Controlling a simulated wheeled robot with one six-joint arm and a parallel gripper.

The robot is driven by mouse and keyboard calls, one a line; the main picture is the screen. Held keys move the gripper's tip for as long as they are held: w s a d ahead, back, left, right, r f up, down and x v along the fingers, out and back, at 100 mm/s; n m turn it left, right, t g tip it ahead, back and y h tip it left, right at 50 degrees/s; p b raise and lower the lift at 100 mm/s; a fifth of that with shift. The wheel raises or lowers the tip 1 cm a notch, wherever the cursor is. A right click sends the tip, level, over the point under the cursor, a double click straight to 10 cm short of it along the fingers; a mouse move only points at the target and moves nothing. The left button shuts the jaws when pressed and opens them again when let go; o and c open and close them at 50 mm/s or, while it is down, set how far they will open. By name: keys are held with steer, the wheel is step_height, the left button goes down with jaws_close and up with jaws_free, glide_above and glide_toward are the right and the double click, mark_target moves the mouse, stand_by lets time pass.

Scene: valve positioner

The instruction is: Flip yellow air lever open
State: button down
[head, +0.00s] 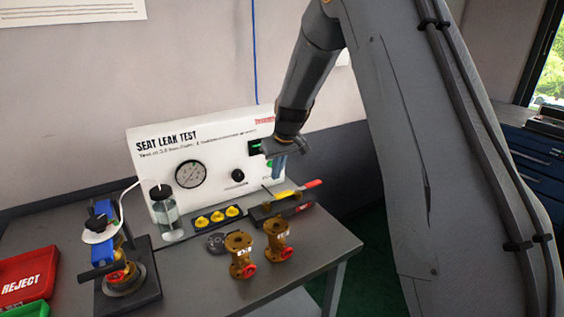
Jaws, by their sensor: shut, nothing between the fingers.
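The white seat leak test panel (150,150) stands at the back of the table, with a round gauge (190,174) and a black knob (238,175). My gripper (279,171) is in front of the panel's right end, pointing down, shut and empty. It covers part of the panel there, beside a small dark display with green (255,147). I cannot make out a yellow air lever on the panel; it may be hidden behind my gripper. A yellow piece (286,195) and a red handle (312,184) lie in or over a dark tray below the gripper; I cannot tell what they are.
Two brass valves (240,256) stand at the table's front. A black holder with yellow caps (217,217) and a glass jar (166,213) stand before the panel. A blue valve fixture (103,247) and red reject bin (25,277) are at left. The table's front right is clear.

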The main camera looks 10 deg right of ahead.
mark_target(278, 197)
steer(key=s+f+p, duration=0.2)
steer(key=f, duration=0.1)
steer(key=shift+d, duration=0.35)
steer(key=shift+s+d+f, duration=0.15)
steer(key=shift+s+f, duration=0.05)
steer(key=shift+s, duration=0.2)
